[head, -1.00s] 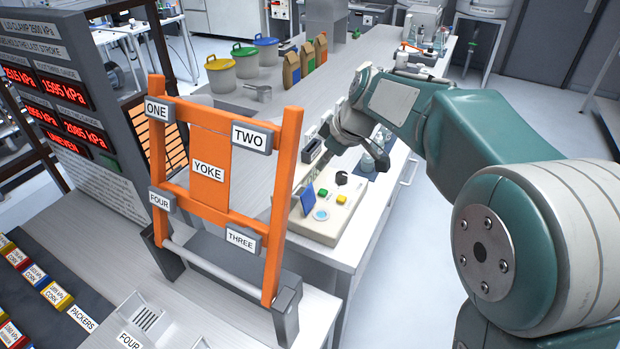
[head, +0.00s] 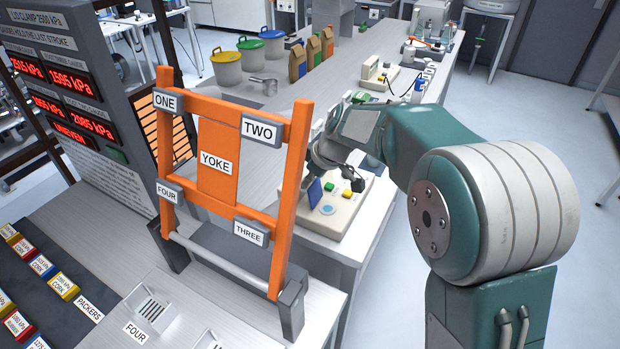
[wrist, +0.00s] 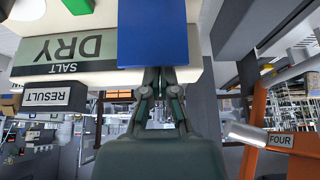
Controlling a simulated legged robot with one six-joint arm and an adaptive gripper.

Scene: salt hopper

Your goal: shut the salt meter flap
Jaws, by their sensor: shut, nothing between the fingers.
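The salt meter (head: 345,212) is a cream box on the bench behind the orange yoke frame. Its blue flap (head: 314,192) stands raised beside a round light-blue spot on the meter's top. In the wrist view the blue flap (wrist: 158,32) is large, at the top middle, beside the meter's display (wrist: 65,50) reading "DRY" over "SALT". My gripper (head: 322,163) is shut and empty, low over the meter just behind the flap. In the wrist view my gripper's fingertips (wrist: 159,75) meet the flap's lower edge in the picture; I cannot tell whether they touch it.
The orange yoke frame (head: 216,165) stands close in front and left of the meter; its post also shows in the wrist view (wrist: 254,130). A green button and a yellow button (head: 347,193) sit on the meter. Bottles and other devices stand farther along the bench.

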